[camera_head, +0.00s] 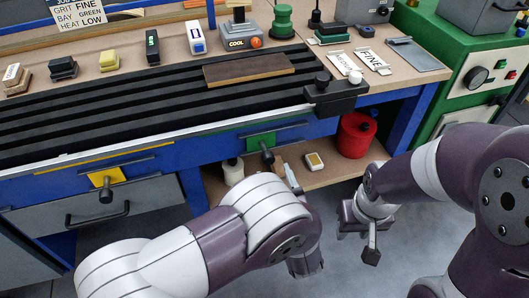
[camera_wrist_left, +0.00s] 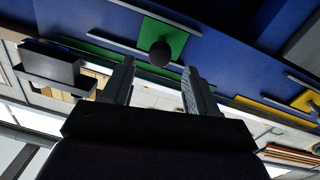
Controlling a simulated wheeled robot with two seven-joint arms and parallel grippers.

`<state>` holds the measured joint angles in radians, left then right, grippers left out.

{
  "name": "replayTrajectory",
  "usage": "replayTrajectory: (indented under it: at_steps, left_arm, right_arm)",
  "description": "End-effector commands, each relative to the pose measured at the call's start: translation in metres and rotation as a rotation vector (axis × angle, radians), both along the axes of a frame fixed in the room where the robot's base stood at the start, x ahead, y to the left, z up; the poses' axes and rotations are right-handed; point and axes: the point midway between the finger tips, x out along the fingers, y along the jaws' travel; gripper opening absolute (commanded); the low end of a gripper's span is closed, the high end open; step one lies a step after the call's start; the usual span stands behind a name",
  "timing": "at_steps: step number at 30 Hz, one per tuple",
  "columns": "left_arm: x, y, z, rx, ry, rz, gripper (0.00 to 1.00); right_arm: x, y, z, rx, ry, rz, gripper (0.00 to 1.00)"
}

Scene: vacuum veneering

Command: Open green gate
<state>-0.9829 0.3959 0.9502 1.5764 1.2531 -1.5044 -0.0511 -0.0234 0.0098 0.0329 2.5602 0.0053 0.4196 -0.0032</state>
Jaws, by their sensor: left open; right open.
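The green gate shows as a green plate (camera_head: 259,141) with a dark knob (camera_head: 267,156) on the blue front of the bench, right of centre. In the left wrist view the green plate (camera_wrist_left: 174,39) and its round dark knob (camera_wrist_left: 160,53) lie ahead, between the directions of the two fingers. My left gripper (camera_wrist_left: 160,75) is open and empty, with the knob just beyond its fingertips; contact is not visible. In the head view its hand is mostly hidden by my arm. My right gripper (camera_head: 358,228) is open, low in front of the bench, away from the gate.
A yellow plate with a knob (camera_head: 106,178) is on the bench front at left, above a grey drawer (camera_head: 98,206). A black block (camera_head: 336,97) juts from the bench edge right of the gate. A red bucket (camera_head: 355,136) stands on the lower shelf.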

Motion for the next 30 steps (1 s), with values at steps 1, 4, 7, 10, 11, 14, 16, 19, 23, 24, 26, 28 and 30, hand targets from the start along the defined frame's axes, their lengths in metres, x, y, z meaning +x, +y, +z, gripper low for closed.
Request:
replayTrajectory:
  at_steps: [1,4,7,10,11,14,16,19,23,24,26,28,30]
  left_arm:
    - [0.013,0.005,-0.002,-0.001,0.001,0.006,0.59]
    - [0.037,0.011,-0.002,-0.001,0.001,0.005,0.59]
    - [0.057,0.016,-0.001,0.0,0.001,0.003,0.59]
    - [0.072,0.02,-0.001,-0.001,0.001,0.002,0.59]
    - [0.076,0.021,-0.001,-0.002,0.002,0.002,0.59]
    - [0.083,0.023,-0.001,0.0,0.003,0.0,0.59]
    - [0.086,0.024,0.0,0.0,0.003,0.0,0.59]
    - [0.088,0.024,0.0,0.0,0.003,-0.001,0.59]
    - [0.087,0.024,0.0,0.0,0.003,-0.001,0.59]
    - [0.087,0.024,0.0,0.0,0.003,-0.001,0.52]
    - [0.087,0.024,0.0,0.0,0.003,-0.001,0.33]
    - [0.087,0.024,0.0,0.0,0.003,-0.001,0.1]
    - [0.087,0.024,0.0,0.0,0.003,-0.001,0.0]
  right_arm:
    - [0.0,0.0,-0.003,0.0,0.001,0.0,0.43]
    - [0.0,0.0,-0.006,0.0,0.001,0.0,0.43]
    - [0.0,0.0,-0.009,0.0,0.001,0.0,0.43]
    - [0.0,0.0,-0.01,0.0,0.001,0.0,0.43]
    - [0.0,0.0,-0.011,0.0,0.001,0.0,0.43]
    - [0.0,0.0,-0.011,0.0,0.001,0.0,0.43]
    - [0.0,0.0,-0.011,0.0,0.001,0.0,0.43]
    - [0.0,0.0,-0.011,0.0,0.001,0.0,0.43]
    - [0.0,0.0,-0.011,0.0,0.001,0.0,0.43]
    - [0.0,0.0,-0.011,0.0,0.001,0.0,0.43]
    - [0.0,0.0,-0.011,0.0,0.001,0.0,0.43]
    - [0.0,0.0,-0.011,0.0,0.001,0.0,0.43]
    - [0.0,0.0,-0.011,0.0,0.001,0.0,0.43]
